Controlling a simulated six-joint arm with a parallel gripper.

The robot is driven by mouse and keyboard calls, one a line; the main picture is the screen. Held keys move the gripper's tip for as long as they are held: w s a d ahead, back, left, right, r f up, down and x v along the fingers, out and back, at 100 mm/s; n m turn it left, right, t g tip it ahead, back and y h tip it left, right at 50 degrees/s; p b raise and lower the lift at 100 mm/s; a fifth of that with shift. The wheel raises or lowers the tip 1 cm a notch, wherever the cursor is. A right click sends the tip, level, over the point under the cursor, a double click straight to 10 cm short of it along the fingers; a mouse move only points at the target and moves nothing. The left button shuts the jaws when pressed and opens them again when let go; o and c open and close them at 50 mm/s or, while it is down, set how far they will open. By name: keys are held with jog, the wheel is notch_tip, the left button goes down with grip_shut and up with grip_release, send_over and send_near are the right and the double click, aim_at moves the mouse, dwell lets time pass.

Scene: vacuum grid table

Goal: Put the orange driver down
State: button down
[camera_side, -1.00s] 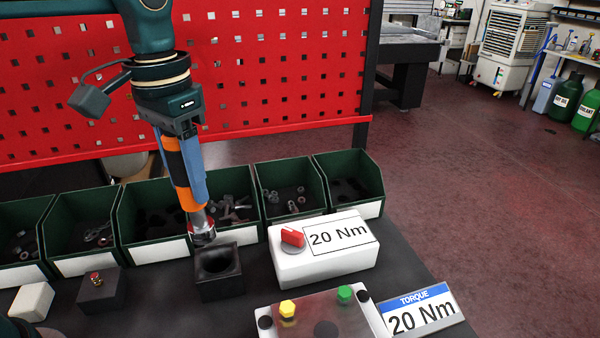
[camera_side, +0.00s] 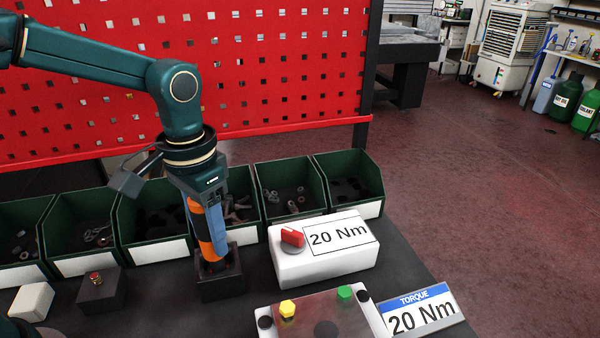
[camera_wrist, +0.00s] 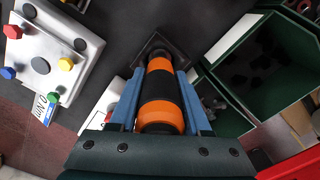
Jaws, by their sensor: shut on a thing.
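The orange driver (camera_side: 201,223), orange with black bands, stands nearly upright with its lower end inside the dark square holder (camera_side: 222,287). My gripper (camera_side: 208,225) is shut on the driver, its blue fingers on either side of the handle. In the wrist view the driver (camera_wrist: 160,97) lies between the two blue fingers of my gripper (camera_wrist: 160,90), and the holder (camera_wrist: 160,48) is beyond it. The driver's tip is hidden in the holder. I cannot tell if it touches the bottom.
Green bins (camera_side: 289,189) with small parts stand behind the holder. A white box with a red knob and a 20 Nm label (camera_side: 326,262) is close on the right. A plate with coloured bolts (camera_side: 322,312) is in front, and a black box with a red button (camera_side: 101,289) is left.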

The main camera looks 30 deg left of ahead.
jog(key=shift+f, duration=0.15)
jog(key=shift+c, duration=1.8)
grip_release()
